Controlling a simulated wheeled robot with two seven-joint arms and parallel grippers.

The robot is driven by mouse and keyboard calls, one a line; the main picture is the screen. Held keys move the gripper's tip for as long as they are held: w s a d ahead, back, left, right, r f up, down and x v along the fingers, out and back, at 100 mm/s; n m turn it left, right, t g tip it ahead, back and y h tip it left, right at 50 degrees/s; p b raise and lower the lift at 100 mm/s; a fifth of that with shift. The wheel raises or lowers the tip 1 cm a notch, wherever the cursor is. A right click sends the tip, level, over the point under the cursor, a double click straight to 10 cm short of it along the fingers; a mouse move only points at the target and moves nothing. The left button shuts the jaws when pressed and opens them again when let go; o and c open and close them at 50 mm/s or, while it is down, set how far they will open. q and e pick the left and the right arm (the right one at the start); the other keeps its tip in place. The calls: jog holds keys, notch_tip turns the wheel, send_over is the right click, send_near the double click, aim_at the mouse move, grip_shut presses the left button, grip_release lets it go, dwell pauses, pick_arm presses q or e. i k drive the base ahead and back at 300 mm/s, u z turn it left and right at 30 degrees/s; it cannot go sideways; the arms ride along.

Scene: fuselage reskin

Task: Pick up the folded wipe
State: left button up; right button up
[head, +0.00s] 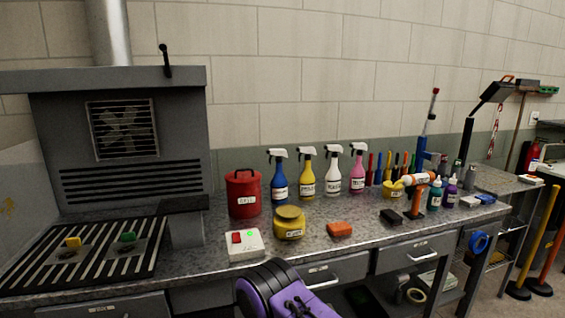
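I cannot pick out a folded wipe for certain. A purple and black part of my own arm shows at the bottom centre, in front of the bench. No gripper fingers show.
The grey workbench (205,264) holds a red can (244,193), a yellow jar (289,223), a white switch box (244,244), several spray bottles (307,178) and an orange tool (418,180). A slotted extraction tray (85,258) is at left. Bare bench surface surrounds the orange block.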

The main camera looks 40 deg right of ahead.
aim_at(341, 228)
jog(key=z, duration=1.8)
